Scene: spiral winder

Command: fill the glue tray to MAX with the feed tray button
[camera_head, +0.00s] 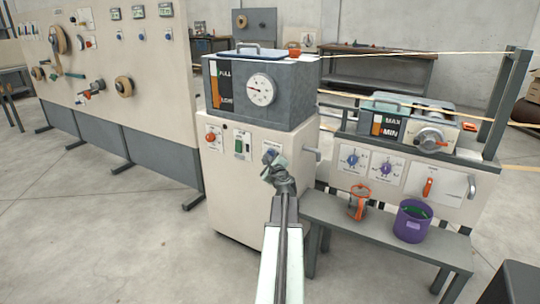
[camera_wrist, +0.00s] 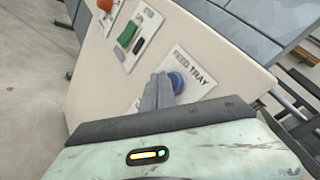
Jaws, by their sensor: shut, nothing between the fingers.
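The feed tray button is a round blue button (camera_wrist: 176,83) on the white cabinet front, beside the words FEED TRAY in the wrist view. My gripper (camera_wrist: 162,78) is shut, and its fingertips are at the left edge of the button in that view. I cannot tell whether they touch it. In the head view my gripper (camera_head: 270,158) is in front of the cabinet and covers most of the button. The glue tray (camera_head: 408,118) is at the right, with a MAX/MIN gauge (camera_head: 390,127) showing white above and orange below. The exact glue level is too small to read.
A grey tank (camera_head: 288,95) with a FULL gauge and a dial sits on the cabinet (camera_head: 235,190). A red button (camera_head: 211,137) and a green switch (camera_head: 240,145) are left of my gripper. A bench (camera_head: 385,232) holds a purple bucket (camera_head: 412,222) and an orange-handled cup (camera_head: 358,203).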

